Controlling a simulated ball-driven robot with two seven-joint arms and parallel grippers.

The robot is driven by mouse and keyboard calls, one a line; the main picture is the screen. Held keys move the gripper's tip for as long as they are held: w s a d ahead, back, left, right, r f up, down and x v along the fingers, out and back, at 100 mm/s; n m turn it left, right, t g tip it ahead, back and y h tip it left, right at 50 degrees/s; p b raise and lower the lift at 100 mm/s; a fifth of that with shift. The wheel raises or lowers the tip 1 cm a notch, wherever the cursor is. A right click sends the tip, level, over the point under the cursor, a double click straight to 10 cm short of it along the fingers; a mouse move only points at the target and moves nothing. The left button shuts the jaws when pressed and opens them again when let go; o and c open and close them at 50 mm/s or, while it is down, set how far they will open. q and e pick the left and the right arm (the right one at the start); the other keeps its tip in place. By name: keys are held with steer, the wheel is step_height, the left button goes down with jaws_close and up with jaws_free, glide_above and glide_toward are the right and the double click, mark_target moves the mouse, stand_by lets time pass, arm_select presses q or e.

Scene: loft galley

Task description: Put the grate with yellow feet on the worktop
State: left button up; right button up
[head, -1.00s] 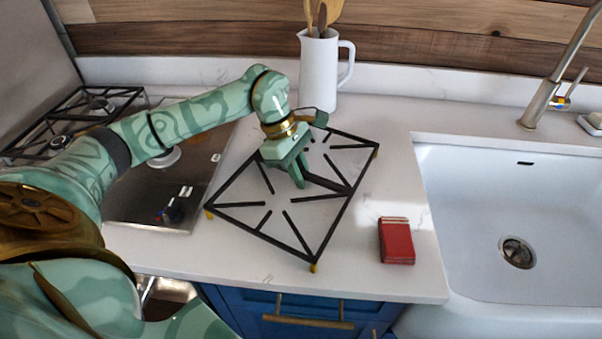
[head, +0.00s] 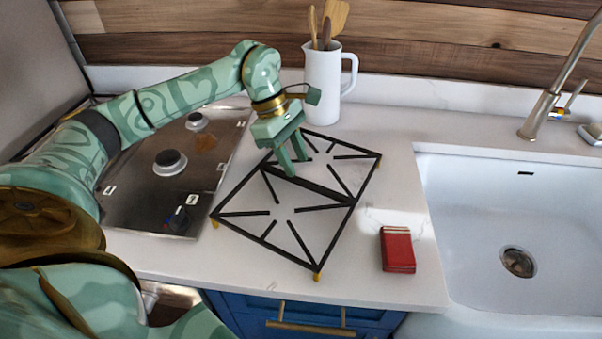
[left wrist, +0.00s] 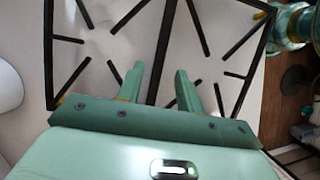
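The black grate with yellow feet (head: 336,236) lies flat on the white worktop (head: 180,263), between the hob and the sink. Yellow feet show at its corners. The grate also shows in the left wrist view (left wrist: 48,50). My left gripper (head: 293,168) is above the grate's middle bar, its fingers pointing down. In the left wrist view its two fingers (left wrist: 157,85) are apart, with the middle bar seen between them and not gripped. My right gripper is not in view.
The steel hob (head: 132,200) with burners and a knob is at the left. A white jug (head: 322,75) with wooden utensils stands behind the grate. A red box-like item (head: 397,250) lies right of the grate, near the white sink (head: 470,215).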

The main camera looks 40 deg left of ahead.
arm_select(q)
steer(key=v, duration=0.5)
steer(key=shift+r+p, duration=0.15)
steer(key=shift+p, duration=0.25)
